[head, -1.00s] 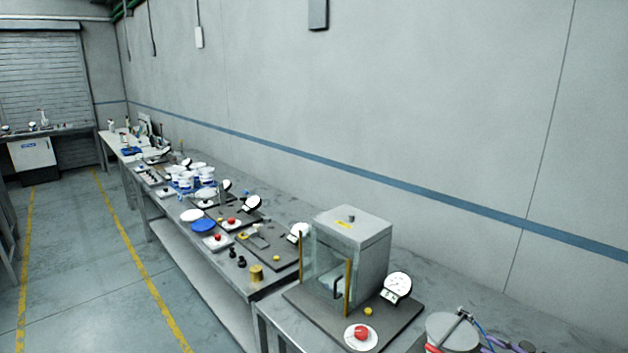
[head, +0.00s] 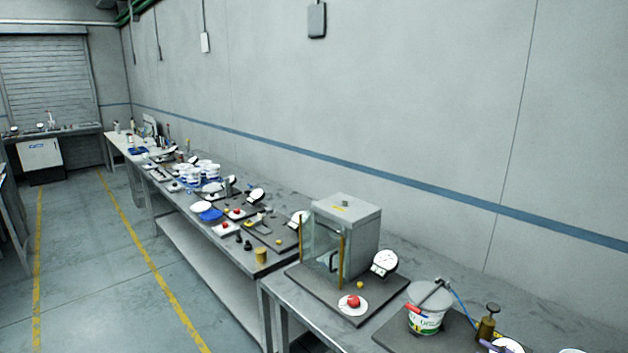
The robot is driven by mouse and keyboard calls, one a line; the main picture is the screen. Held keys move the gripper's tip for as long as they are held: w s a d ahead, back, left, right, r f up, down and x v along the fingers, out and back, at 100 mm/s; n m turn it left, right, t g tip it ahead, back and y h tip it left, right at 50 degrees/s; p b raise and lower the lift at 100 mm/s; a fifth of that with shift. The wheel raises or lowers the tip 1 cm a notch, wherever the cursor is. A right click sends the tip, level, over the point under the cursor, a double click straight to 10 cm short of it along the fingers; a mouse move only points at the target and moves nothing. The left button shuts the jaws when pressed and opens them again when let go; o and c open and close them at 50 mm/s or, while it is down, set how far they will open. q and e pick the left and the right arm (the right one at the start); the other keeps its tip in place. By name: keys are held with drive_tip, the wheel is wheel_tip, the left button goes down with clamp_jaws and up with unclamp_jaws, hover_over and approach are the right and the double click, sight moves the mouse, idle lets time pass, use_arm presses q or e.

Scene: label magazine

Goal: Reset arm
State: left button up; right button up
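Neither of my grippers nor my arms clearly shows in the head view. A long row of grey workbenches (head: 190,250) runs along the wall on the right. On the nearer bench stands a grey box with a clear front (head: 345,235) on a dark base plate, with a round white dial (head: 385,262) beside it. A red button on a white disc (head: 352,303) sits at the front of that plate. A white labelled bucket (head: 427,308) with a tool across its top stands to the right.
A brass-coloured fixture (head: 487,322) is at the lower right. The floor (head: 85,270) to the left is clear between yellow lines. A shutter (head: 47,75) is at the back.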

drive_tip(key=a+f+g, duration=0.3)
drive_tip(key=a+f, duration=0.2)
drive_tip(key=f, duration=0.3)
drive_tip(key=a+f+g, duration=0.3)
drive_tip(key=a+f, duration=0.1)
drive_tip(key=f, duration=0.4)
drive_tip(key=s+a+f+n+g+h, duration=0.4)
drive_tip(key=s+a+f+n, duration=0.2)
drive_tip(key=s+a+f, duration=0.55)
drive_tip(key=s+a+f+n+g+h, duration=0.4)
drive_tip(key=s+a+f, duration=0.5)
drive_tip(key=f, duration=0.5)
use_arm(q)
wheel_tip(320, 180, down, 10)
drive_tip(key=b, duration=1)
drive_tip(key=shift+w+f, duration=0.2)
drive_tip(key=shift+w, duration=0.2)
use_arm(e)
wheel_tip(320, 180, down, 8)
drive_tip(key=w+a+n+t, duration=0.1)
drive_tip(key=n, duration=0.1)
drive_tip(key=shift+w, duration=0.35)
